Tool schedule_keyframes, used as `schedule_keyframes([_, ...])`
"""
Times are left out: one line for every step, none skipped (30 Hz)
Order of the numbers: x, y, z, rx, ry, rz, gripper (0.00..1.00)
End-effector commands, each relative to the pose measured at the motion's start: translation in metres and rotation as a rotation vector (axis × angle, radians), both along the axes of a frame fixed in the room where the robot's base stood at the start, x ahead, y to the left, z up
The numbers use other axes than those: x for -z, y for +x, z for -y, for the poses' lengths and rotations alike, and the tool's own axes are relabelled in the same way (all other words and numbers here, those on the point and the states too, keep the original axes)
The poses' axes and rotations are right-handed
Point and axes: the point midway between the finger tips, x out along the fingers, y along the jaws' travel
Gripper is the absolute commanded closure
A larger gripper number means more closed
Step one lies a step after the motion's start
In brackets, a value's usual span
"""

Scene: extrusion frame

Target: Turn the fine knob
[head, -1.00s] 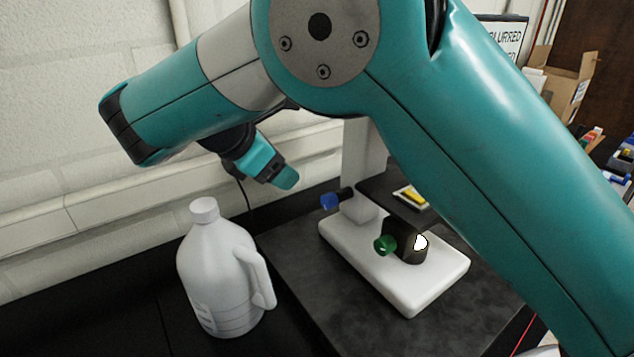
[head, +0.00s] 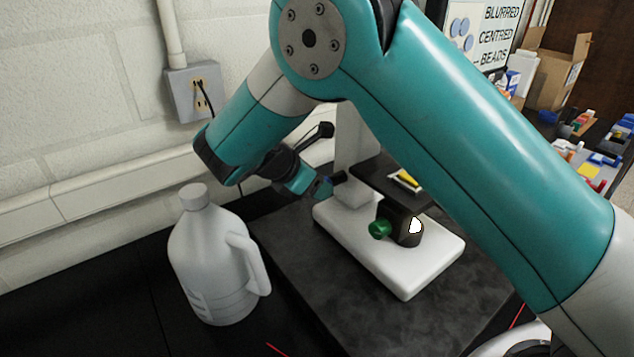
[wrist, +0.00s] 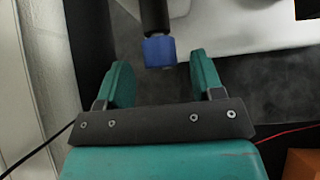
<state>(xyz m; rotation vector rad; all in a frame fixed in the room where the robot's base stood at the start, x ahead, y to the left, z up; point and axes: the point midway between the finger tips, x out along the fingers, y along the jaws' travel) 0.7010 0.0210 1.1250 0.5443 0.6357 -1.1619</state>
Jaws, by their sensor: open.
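A white microscope base (head: 415,265) stands on a dark mat, with a dark stage (head: 370,178) above it. A blue knob (wrist: 159,51) sits on the end of a dark shaft. In the head view, my gripper (head: 318,188) is at the knob and largely covers it. In the wrist view, my gripper (wrist: 160,65) is open, with one finger on each side of the knob's near end. Gaps show on both sides, so neither finger touches it. A green knob (head: 380,229) is lower and nearer the front. I cannot tell which knob is the fine one.
A white jug (head: 210,265) stands left of the mat (head: 320,285). A wall with an outlet (head: 192,90) is close behind my arm. A slide with yellow (head: 405,180) lies on the stage. A cardboard box (head: 558,75) and small items are at the far right.

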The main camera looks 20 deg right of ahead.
Motion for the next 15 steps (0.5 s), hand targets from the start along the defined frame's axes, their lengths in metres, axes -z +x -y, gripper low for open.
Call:
schedule_keyframes([0.0033,0.0009,0.0045,0.001,-0.002,-0.004,0.39])
schedule_keyframes([0.0053,0.0018,0.0062,0.001,-0.002,-0.003,0.39])
schedule_keyframes([0.0076,0.0026,0.0080,0.001,-0.001,-0.002,0.39])
schedule_keyframes([0.0089,0.0030,0.0091,0.001,-0.001,-0.002,0.39])
schedule_keyframes([0.0098,0.0034,0.0098,0.001,0.000,-0.001,0.39])
schedule_keyframes([0.0108,0.0036,0.0105,0.001,0.001,-0.001,0.39])
schedule_keyframes([0.0113,0.0038,0.0108,0.001,0.001,-0.001,0.39])
schedule_keyframes([0.0117,0.0039,0.0110,0.001,0.001,-0.001,0.39])
schedule_keyframes([0.0119,0.0040,0.0110,0.001,0.001,-0.001,0.39])
schedule_keyframes([0.0119,0.0040,0.0110,0.001,0.001,-0.001,0.39])
schedule_keyframes([0.0119,0.0040,0.0110,0.001,0.001,-0.001,0.39])
schedule_keyframes([0.0119,0.0039,0.0108,0.001,0.001,-0.001,0.39])
schedule_keyframes([0.0119,0.0039,0.0108,0.001,0.001,-0.001,0.39])
schedule_keyframes([0.0119,0.0039,0.0108,0.001,0.001,-0.001,0.39])
schedule_keyframes([0.0119,0.0039,0.0108,0.001,0.001,-0.001,0.46])
